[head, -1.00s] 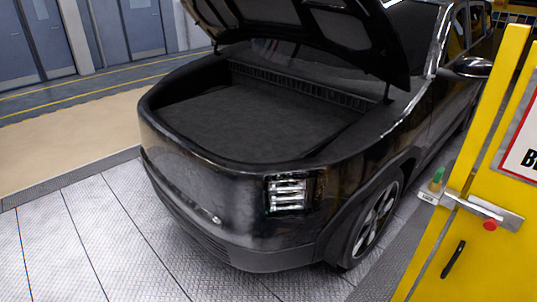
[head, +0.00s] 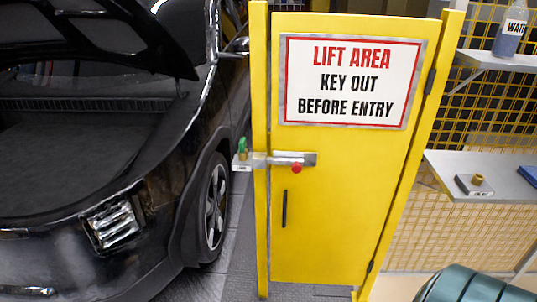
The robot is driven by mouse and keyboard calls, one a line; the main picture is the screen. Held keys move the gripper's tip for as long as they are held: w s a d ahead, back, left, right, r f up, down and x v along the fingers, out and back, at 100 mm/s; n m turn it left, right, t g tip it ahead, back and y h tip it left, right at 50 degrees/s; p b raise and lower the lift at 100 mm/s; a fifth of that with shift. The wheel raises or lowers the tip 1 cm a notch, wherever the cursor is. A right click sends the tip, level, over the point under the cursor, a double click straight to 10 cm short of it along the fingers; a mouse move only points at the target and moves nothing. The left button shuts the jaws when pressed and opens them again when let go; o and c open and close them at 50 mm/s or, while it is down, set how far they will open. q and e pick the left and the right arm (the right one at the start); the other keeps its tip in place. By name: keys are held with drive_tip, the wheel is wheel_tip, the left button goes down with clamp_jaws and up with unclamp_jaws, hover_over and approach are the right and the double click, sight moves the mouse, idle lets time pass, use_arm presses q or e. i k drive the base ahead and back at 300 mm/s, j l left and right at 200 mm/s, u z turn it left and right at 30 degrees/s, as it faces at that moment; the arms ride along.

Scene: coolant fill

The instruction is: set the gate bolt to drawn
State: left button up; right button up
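The gate bolt (head: 293,159) is a silver bar with a red knob (head: 296,168), mounted on the yellow gate door (head: 335,215). Metal at the bolt's height continues left across the gap to the yellow post (head: 261,220); whether the bar itself enters the post is too small to tell. A small light-coloured block with a green key-like piece (head: 242,146) sits at the left side of the post. The door looks closed in its frame. Neither of my grippers is in view.
A black car (head: 90,215) with its hood up stands left of the gate. A black handle (head: 284,208) is below the bolt. At right, shelves (head: 505,176) hold a bottle (head: 510,30) and a small brass-topped block (head: 475,184). A dark green rounded thing (head: 470,288) fills the bottom right corner.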

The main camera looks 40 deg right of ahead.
sight(297, 163)
drive_tip(key=z, duration=1.35)
